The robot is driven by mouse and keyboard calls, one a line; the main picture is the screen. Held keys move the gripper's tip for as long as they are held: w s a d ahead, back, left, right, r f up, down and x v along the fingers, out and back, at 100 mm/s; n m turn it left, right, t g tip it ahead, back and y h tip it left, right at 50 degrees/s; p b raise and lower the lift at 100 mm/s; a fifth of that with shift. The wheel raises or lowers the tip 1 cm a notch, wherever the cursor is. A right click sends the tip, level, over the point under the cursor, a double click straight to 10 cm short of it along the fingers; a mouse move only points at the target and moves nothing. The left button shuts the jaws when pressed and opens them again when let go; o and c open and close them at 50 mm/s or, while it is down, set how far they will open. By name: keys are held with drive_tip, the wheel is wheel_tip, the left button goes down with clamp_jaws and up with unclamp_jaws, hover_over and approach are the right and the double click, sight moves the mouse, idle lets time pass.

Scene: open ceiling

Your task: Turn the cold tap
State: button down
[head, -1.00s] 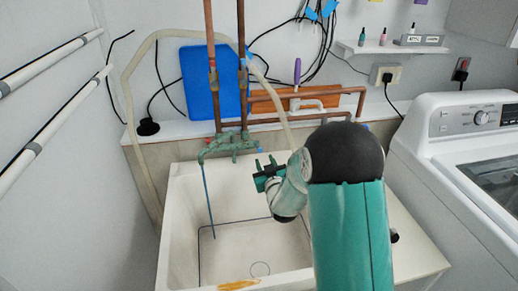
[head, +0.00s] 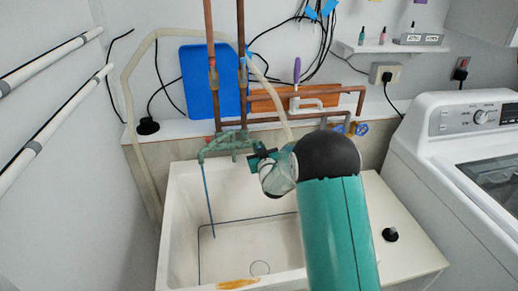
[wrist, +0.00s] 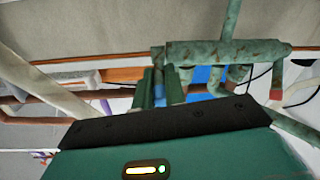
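The green, weathered tap fitting (head: 228,143) stands on the back edge of the white sink (head: 180,215), its spout hanging over the basin. In the wrist view the fitting (wrist: 225,52) spans the upper middle. My gripper (head: 258,158) is at the right end of the fitting, where the cold tap handle is mostly hidden behind it. In the wrist view the two green fingers of my gripper (wrist: 160,88) stand a small gap apart, close beside the end of the fitting. Whether they touch the handle cannot be told.
Copper pipes (head: 242,60) rise behind the fitting in front of a blue board (head: 199,85). Blue valve wheels (head: 362,128) sit to the right on a pipe. A pale hose (head: 130,100) hangs on the left. A white washing machine (head: 450,160) stands right. The basin's middle is free.

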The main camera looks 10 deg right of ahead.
sight(258, 144)
drive_tip(key=shift+r, duration=0.15)
drive_tip(key=r+g, duration=0.1)
drive_tip(key=g, duration=0.2)
drive_tip(key=shift+w+r+g, duration=0.35)
drive_tip(key=shift+w+g, duration=0.05)
drive_tip(key=shift+w+r+g, duration=0.2)
drive_tip(key=shift+g, duration=0.4)
drive_tip(key=shift+w+r+g, duration=0.15)
drive_tip(key=shift+r+g, duration=0.05)
drive_tip(key=shift+g, duration=0.4)
drive_tip(key=shift+w+r+g, duration=0.15)
drive_tip(key=shift+w+g, duration=0.1)
drive_tip(key=shift+g, duration=0.45)
drive_tip(key=shift+w+r+g, duration=0.15)
drive_tip(key=shift+w+g, duration=0.05)
drive_tip(key=shift+g, duration=0.5)
drive_tip(key=c, duration=1.5)
unclamp_jaws()
drive_tip(key=shift+o, duration=0.2)
